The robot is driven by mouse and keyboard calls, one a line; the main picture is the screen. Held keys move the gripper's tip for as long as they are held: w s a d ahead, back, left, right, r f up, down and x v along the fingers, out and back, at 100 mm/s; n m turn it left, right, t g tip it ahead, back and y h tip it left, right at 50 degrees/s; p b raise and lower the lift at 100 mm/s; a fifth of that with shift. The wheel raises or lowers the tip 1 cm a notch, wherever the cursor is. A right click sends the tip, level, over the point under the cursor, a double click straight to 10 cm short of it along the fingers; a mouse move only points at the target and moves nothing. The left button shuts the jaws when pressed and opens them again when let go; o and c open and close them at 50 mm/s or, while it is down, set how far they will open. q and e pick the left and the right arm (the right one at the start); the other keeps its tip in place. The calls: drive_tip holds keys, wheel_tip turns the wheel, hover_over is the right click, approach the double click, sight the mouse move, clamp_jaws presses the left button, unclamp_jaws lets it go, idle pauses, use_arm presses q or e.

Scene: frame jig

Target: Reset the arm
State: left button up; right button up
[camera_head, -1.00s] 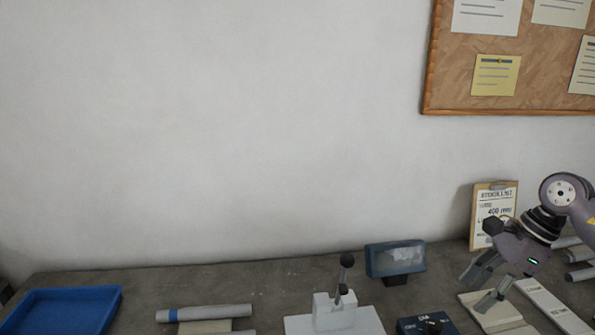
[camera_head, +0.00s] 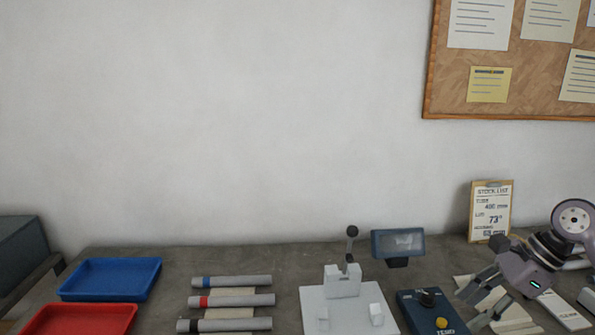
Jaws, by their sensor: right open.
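My right gripper (camera_head: 477,290) comes in at the right edge of the head view. Its two fingers are apart and nothing is between them. It hangs over the right part of the bench, above pale flat pieces (camera_head: 515,318) and right of a dark blue control box (camera_head: 432,312). My left gripper is not in view.
A white clamp fixture (camera_head: 340,292) with a lever stands mid-bench, with a small display (camera_head: 398,244) behind it. Several banded tubes (camera_head: 232,300) lie left of it. Blue (camera_head: 110,278) and red (camera_head: 80,319) trays sit at left. A stock list clipboard (camera_head: 490,210) leans at the wall.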

drive_tip(key=w+a+r+m+t+y, duration=0.15)
drive_tip(key=a+y, duration=0.55)
drive_tip(key=a, duration=1.1)
drive_tip(key=w+a+r+m+t+y, duration=0.1)
drive_tip(key=a+r+m+t+y, duration=0.35)
drive_tip(key=m+t, duration=0.85)
drive_tip(key=d+f+m+t+h, duration=0.1)
drive_tip(key=d+f+m+h, duration=0.35)
drive_tip(key=m+h, duration=0.5)
drive_tip(key=d+f+m+t+h, duration=0.1)
drive_tip(key=d+f+m+h, duration=0.4)
drive_tip(key=m, duration=0.8)
drive_tip(key=s+d+f+m+g+h, duration=0.25)
drive_tip(key=s+f+m+g, duration=0.35)
drive_tip(key=f, duration=0.5)
drive_tip(key=s+a+f+m+g, duration=0.1)
drive_tip(key=s+f+m+g, duration=0.4)
drive_tip(key=s, duration=0.6)
drive_tip(key=s+a+f+m+g, duration=0.1)
drive_tip(key=s+f+g, duration=0.3)
drive_tip(key=s+f, duration=0.55)
wheel_tip(320, 180, down, 22)
drive_tip(key=s+g, duration=0.1)
drive_tip(key=s, duration=0.2)
drive_tip(key=s+d+f+g, duration=0.1)
drive_tip(key=s+d+f, duration=0.2)
drive_tip(key=s+f, duration=1.3)
drive_tip(key=shift+s+f+n, duration=0.35)
drive_tip(key=shift+f+n, duration=0.05)
drive_tip(key=shift+f, duration=0.4)
